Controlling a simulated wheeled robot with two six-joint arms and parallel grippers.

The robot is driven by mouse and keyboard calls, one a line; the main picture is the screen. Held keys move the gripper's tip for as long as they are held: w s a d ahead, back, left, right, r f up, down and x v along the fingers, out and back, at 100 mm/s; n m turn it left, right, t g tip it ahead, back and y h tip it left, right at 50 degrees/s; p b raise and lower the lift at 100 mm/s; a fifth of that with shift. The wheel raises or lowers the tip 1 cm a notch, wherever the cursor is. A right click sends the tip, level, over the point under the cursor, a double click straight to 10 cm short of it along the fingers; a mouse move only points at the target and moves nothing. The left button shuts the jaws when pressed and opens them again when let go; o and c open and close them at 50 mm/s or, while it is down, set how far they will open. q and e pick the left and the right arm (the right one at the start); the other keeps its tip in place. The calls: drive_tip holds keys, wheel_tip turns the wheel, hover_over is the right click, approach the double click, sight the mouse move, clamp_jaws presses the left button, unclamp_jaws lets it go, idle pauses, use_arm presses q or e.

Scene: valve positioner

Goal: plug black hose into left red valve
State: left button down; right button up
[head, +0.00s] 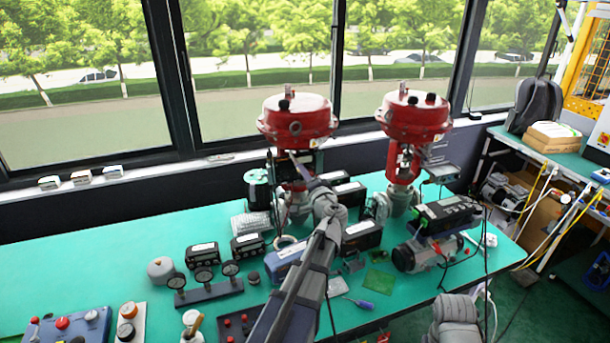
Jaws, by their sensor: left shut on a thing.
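The left red valve (297,120) stands upright near the back of the teal bench, with a round red top and a grey lower body. My left gripper (303,168) reaches up from the bottom middle to just below the red top, in front of the valve's stem. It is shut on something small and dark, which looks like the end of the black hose. The hose end and any port are too small to make out, so I cannot tell if they touch. My right gripper's fingers do not show; only part of that arm is at the bottom right.
A second red valve (411,118) stands to the right. Black instruments (202,255), a gauge stand (208,292) and a grey motor-like unit (425,253) sit on the teal bench (90,260). A side shelf with a backpack (537,103) is at right.

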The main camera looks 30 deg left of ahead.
use_arm(q)
drive_tip(key=shift+w+a, duration=0.35)
drive_tip(key=shift+a, duration=0.1)
idle(0.8)
drive_tip(key=c, duration=0.7)
unclamp_jaws()
drive_tip(key=shift+o, duration=0.2)
drive_tip(key=shift+d, duration=0.1)
drive_tip(key=v, duration=0.7)
drive_tip(key=shift+s+d, duration=0.2)
drive_tip(key=shift+s, duration=0.1)
